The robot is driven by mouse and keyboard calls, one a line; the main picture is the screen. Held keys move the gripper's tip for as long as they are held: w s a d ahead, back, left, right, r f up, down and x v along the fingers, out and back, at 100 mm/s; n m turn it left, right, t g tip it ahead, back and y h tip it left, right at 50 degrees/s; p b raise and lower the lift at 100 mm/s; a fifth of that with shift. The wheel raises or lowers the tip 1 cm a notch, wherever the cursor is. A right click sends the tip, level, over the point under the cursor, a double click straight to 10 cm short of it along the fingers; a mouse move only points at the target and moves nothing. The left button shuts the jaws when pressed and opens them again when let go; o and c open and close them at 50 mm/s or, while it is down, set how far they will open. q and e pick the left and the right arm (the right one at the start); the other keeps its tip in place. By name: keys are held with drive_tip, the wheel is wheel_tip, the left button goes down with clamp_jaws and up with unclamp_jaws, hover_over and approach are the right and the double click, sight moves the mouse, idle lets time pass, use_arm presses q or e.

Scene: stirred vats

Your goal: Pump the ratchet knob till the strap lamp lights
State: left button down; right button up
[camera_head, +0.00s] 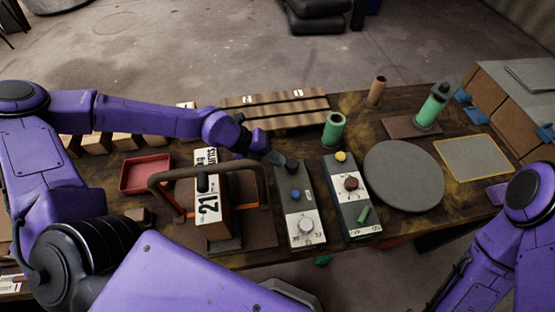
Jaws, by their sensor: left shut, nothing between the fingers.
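My left gripper (274,158) is shut and empty. It is just left of a black knob (291,165) at the far end of a grey control panel (294,179); I cannot tell whether they touch. This panel also has a small blue part (296,195) and a pale round dial (306,226). A second grey panel (341,180) bears a yellow dome (341,156), a brown knob (351,183) and a green lever (363,214). A white and brown box (207,220) marked 21 stands under a brown curved bar (165,176). Which part is the ratchet knob or strap lamp is unclear. My right gripper is out of view.
A red tray (146,188) lies at the left. A round grey plate (405,175) is at the right, near green cylinders (334,130) and a brown post (377,90). A slatted wooden rack (275,122) stands at the back. The bench's front edge is close.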

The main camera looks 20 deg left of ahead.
sight(277, 172)
use_arm(q)
drive_tip(key=shift+w+d+f, duration=0.15)
drive_tip(key=shift+d+f, duration=0.1)
drive_tip(key=shift+d, duration=0.05)
wheel_tip(277, 172, down, 3)
drive_tip(key=b, duration=0.3)
drive_tip(key=shift+a, duration=0.1)
drive_tip(key=shift+r, duration=0.2)
